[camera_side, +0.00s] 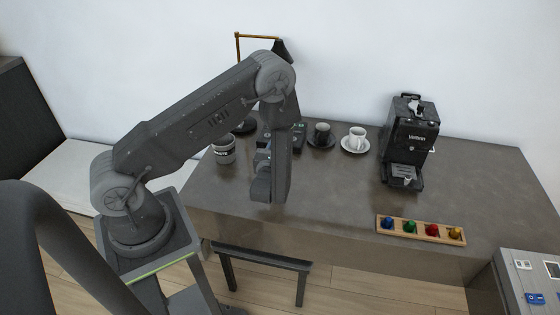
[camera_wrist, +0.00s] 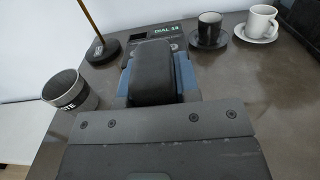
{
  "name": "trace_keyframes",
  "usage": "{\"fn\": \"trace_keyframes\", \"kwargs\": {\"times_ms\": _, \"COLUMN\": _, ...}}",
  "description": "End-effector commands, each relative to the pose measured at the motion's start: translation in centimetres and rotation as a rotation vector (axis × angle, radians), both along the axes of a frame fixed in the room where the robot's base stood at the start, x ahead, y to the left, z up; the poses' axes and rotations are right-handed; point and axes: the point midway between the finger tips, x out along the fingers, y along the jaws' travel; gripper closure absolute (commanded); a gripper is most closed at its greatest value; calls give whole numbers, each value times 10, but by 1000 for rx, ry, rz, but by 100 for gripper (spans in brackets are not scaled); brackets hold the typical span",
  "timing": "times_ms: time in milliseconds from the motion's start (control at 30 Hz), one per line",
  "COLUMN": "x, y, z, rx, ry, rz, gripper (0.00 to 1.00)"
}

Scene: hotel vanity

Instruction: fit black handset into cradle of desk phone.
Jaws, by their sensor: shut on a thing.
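The black handset (camera_wrist: 152,72) is between the blue-grey fingers of my gripper (camera_wrist: 156,82) in the wrist view, and the gripper is shut on it. The desk phone (camera_wrist: 165,34) is just beyond the handset, with a lit display reading "DIAL 13". Handset and fingers hide its near part and the cradle, so I cannot tell whether the handset touches it. In the side view my gripper (camera_side: 263,153) is mostly behind my wrist link. Part of the phone (camera_side: 298,133) shows to the right of the arm, and the handset cannot be made out there.
A dark cup on a saucer (camera_wrist: 209,30) and a white cup on a saucer (camera_wrist: 260,22) stand right of the phone. A labelled mug (camera_wrist: 70,91) and a lamp base (camera_wrist: 103,50) are left. A coffee machine (camera_side: 408,143) and peg board (camera_side: 420,229) stand farther right.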

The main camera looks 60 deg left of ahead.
Motion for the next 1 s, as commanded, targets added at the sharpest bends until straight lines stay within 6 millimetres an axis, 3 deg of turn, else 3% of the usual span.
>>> {"fn": "trace_keyframes", "kwargs": {"times_ms": 167, "x": 6, "y": -5, "z": -9, "rx": 1, "ry": 2, "rz": 0, "gripper": 100}}
{"fn": "trace_keyframes", "kwargs": {"times_ms": 433, "x": 6, "y": -5, "z": -43, "rx": 1, "ry": 2, "rz": 0, "gripper": 100}}
{"fn": "trace_keyframes", "kwargs": {"times_ms": 867, "x": 6, "y": -5, "z": -48, "rx": 0, "ry": 0, "rz": 0, "gripper": 100}}
{"fn": "trace_keyframes", "kwargs": {"times_ms": 900, "x": 6, "y": -5, "z": -47, "rx": 0, "ry": 0, "rz": 0, "gripper": 67}}
{"fn": "trace_keyframes", "kwargs": {"times_ms": 1000, "x": 6, "y": -5, "z": -47, "rx": -1, "ry": 1, "rz": 0, "gripper": 57}}
